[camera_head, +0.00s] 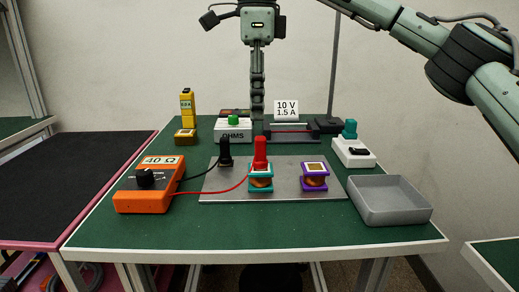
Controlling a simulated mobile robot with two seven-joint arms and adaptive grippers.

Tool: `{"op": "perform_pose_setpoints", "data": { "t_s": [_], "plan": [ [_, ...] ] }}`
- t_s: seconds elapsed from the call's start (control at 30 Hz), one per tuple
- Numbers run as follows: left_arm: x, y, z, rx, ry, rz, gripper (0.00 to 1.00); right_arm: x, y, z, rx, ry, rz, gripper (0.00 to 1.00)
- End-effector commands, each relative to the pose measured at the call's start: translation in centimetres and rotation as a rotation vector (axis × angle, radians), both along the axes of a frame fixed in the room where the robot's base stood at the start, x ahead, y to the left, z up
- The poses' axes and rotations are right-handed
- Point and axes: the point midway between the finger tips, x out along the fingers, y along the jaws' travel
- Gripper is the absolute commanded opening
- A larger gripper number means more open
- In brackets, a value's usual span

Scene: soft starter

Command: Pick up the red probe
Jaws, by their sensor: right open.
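The red probe (260,152) stands upright on the teal-rimmed coil block (261,181) on a grey plate (230,190). A red lead runs from it to the orange 40 Ω meter box (143,199). My right gripper (258,125) points straight down above and behind the probe, apart from it. It shows edge-on, open, with nothing seen in it. My left gripper is not in view.
A black probe (225,152) stands left of the red one. A purple-rimmed coil block (314,177) and grey tray (390,201) are to the right. The white OHMS box (233,131), yellow device (187,107) and teal-knobbed white box (353,150) stand farther back. The green table's (270,234) front strip is clear.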

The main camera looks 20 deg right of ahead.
Motion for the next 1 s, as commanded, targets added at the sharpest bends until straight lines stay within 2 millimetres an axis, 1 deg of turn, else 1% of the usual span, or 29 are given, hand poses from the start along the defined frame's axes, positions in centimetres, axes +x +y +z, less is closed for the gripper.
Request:
{"op": "perform_pose_setpoints", "data": {
  "t_s": [0.07, 0.13, 0.2, 0.27, 0.37, 0.53, 0.67, 0.87, 1.0],
  "plan": [
    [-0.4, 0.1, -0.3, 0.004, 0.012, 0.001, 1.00, -0.1, -0.3, -0.8, -0.012, 0.002, -0.002, 0.43],
    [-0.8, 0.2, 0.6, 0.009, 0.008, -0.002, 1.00, -0.1, -0.3, -1.7, -0.010, 0.004, -0.001, 0.43],
    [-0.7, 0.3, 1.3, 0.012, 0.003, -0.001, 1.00, -0.2, -0.3, -2.5, -0.009, 0.004, 0.000, 0.43],
    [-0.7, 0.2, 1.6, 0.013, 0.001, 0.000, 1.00, -0.3, -0.3, -3.1, -0.009, 0.002, 0.000, 0.43],
    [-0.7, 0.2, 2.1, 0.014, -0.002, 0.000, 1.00, -0.7, -0.5, -4.4, -0.009, 0.002, -0.002, 0.43],
    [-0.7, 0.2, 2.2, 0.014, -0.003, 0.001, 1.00, -0.9, -0.6, -6.8, -0.008, 0.002, -0.001, 0.43],
    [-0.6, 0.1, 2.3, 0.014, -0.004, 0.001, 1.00, -0.9, -0.5, -7.4, -0.006, 0.001, -0.001, 0.43],
    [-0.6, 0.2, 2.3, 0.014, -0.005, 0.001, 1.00, -0.9, -0.5, -7.4, -0.006, 0.001, -0.001, 0.43],
    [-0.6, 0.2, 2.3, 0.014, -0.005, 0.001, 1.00, -0.9, -0.5, -7.4, -0.006, 0.001, -0.001, 0.26]
  ]
}}
